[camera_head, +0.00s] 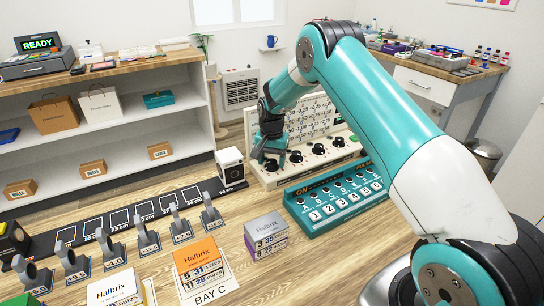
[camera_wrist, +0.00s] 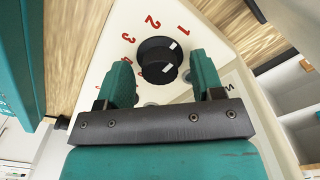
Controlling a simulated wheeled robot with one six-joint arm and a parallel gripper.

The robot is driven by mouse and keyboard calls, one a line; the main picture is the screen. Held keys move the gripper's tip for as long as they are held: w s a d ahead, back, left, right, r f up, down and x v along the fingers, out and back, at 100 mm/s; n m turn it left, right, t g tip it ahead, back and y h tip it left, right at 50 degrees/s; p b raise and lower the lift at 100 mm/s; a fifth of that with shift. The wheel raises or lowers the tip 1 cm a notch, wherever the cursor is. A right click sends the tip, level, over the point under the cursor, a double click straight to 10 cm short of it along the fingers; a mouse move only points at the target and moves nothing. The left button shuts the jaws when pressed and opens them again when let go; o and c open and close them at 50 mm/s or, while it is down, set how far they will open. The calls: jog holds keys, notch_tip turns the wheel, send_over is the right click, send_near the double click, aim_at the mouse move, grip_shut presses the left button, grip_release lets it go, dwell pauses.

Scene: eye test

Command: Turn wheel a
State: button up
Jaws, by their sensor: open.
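A cream panel (camera_head: 270,180) with a row of several black wheels stands on the table in the head view. My gripper (camera_head: 266,150) is at the panel's left end, over the leftmost wheel (camera_head: 271,165). In the wrist view a round black wheel (camera_wrist: 157,60) with white marks lies between and just beyond the teal fingertips of my gripper (camera_wrist: 161,58). Red numbers 1, 2, 3 and part of another show around it. The fingers are open, one on each side, with nothing held. I cannot tell if they touch the wheel. I cannot read a letter naming it.
A teal switch box (camera_head: 335,200) stands close in front of the panel. A white box with a black dial (camera_head: 231,167) stands just left of it. Boxes (camera_head: 266,236) and a row of grey stands (camera_head: 148,238) occupy the front left. Bare table shows at the front centre.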

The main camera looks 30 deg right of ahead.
aim_at(272, 161)
notch_tip(272, 161, up, 18)
jog(key=b, duration=0.1)
jog(key=shift+f, duration=0.25)
dwell(0.4)
